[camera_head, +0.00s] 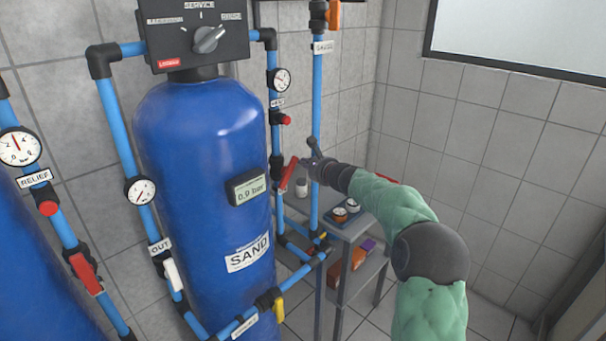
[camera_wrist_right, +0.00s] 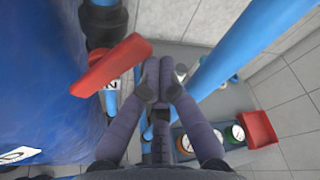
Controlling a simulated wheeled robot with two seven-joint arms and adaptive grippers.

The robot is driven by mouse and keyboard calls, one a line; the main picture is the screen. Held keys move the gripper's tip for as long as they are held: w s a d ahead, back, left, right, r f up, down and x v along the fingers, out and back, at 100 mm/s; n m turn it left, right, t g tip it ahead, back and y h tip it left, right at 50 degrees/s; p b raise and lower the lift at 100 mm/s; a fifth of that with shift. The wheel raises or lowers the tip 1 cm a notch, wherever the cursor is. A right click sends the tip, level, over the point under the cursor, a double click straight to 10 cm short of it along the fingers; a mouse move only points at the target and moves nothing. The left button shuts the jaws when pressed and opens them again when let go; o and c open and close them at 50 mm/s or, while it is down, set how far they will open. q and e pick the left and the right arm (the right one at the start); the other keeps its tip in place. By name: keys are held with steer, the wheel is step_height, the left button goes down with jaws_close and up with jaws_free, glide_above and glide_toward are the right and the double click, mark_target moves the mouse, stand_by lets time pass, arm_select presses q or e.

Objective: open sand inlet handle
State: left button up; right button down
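The blue sand tank (camera_head: 205,150) stands at centre-left in the head view, with a white SAND label and a control head on top. A red lever handle (camera_head: 289,173) sits on the pipe right of the tank. It also shows in the wrist view (camera_wrist_right: 112,65), slanting at upper left, with a partly hidden white tag below it. My right gripper (camera_head: 309,155) is just right of this handle. In the wrist view, its fingertips (camera_wrist_right: 159,80) are together with nothing visible between them, apart from the handle. My left gripper is out of view.
A vertical blue pipe (camera_head: 316,95) runs close beside my right gripper. A grey shelf table (camera_head: 350,228) with small jars stands behind my right forearm. Other valves include a red one (camera_head: 86,273) and a yellow one (camera_head: 278,305). The tiled wall side at right is open.

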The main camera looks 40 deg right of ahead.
mark_target(297, 158)
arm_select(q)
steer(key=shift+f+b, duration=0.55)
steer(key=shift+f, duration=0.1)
arm_select(e)
steer(key=shift+s+a+r, duration=0.1)
steer(key=shift+a+r, duration=0.85)
steer(key=shift+r, duration=0.1)
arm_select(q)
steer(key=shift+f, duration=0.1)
arm_select(e)
steer(key=shift+a+r, duration=0.1)
steer(key=shift+a, duration=0.05)
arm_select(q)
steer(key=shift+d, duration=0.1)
